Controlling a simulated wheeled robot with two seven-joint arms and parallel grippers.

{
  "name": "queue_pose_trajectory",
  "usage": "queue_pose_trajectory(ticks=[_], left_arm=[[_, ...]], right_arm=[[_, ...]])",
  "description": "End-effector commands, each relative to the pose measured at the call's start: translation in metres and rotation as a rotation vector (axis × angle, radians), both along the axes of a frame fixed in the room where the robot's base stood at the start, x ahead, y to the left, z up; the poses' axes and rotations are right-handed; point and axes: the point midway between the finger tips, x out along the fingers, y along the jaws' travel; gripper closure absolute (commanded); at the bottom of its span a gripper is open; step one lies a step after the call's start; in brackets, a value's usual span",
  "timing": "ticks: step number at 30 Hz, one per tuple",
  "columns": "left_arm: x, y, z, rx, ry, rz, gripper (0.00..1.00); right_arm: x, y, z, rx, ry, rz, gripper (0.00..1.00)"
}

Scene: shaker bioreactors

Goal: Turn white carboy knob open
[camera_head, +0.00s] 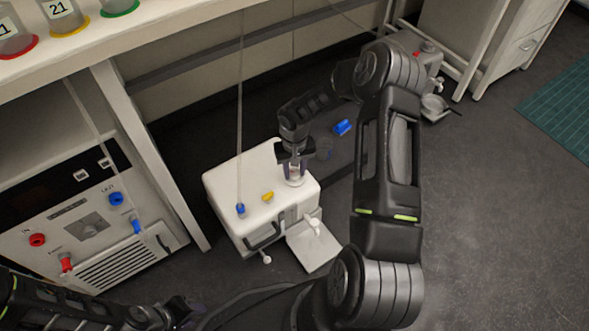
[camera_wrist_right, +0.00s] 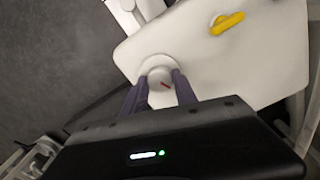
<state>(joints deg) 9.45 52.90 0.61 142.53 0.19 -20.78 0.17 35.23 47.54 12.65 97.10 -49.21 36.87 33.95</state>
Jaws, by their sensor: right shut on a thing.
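The white carboy (camera_head: 232,188) stands on the floor below the bench; its top also fills much of the right wrist view (camera_wrist_right: 270,65). Its round white knob (camera_head: 294,181) is on the top at the right end. In the right wrist view the knob (camera_wrist_right: 157,66) shows a small red mark. My right gripper (camera_head: 294,165) reaches down from above, and its fingers (camera_wrist_right: 160,92) are shut on the knob from both sides. My left gripper (camera_head: 165,312) is low at the bottom edge, dark and partly cut off; its fingers cannot be made out.
A spigot (camera_head: 313,224) hangs over a white tray (camera_head: 318,250). A control unit (camera_head: 93,226) stands left, under the bench (camera_head: 150,40). A blue piece (camera_head: 342,127) lies behind.

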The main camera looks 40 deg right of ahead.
Motion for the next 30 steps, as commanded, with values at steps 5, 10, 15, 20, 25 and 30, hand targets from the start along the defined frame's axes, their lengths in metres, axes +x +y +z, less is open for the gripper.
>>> queue_pose_trajectory(ticks=[5, 10, 15, 20, 25, 30], left_arm=[[-0.001, -0.001, 0.004, -0.001, 0.001, -0.002, 0.66], [-0.002, -0.002, 0.007, -0.002, 0.002, -0.004, 0.66], [-0.002, -0.002, 0.01, -0.004, 0.004, -0.006, 0.66], [-0.003, -0.003, 0.013, -0.005, 0.005, -0.008, 0.66], [-0.004, -0.004, 0.015, -0.006, 0.006, -0.009, 0.66], [-0.005, -0.005, 0.018, -0.007, 0.008, -0.011, 0.66]], right_arm=[[0.001, 0.0, 0.002, -0.002, -0.001, 0.168, 1.0], [0.0, 0.0, 0.001, -0.002, 0.0, 0.33, 1.0], [0.0, 0.0, 0.001, 0.0, -0.001, 0.491, 1.0], [0.0, 0.0, 0.001, -0.001, 0.0, 0.644, 1.0], [0.0, 0.0, 0.001, 0.0, 0.0, 0.802, 1.0], [0.0, -0.001, 0.001, -0.001, 0.001, 0.944, 1.0]])
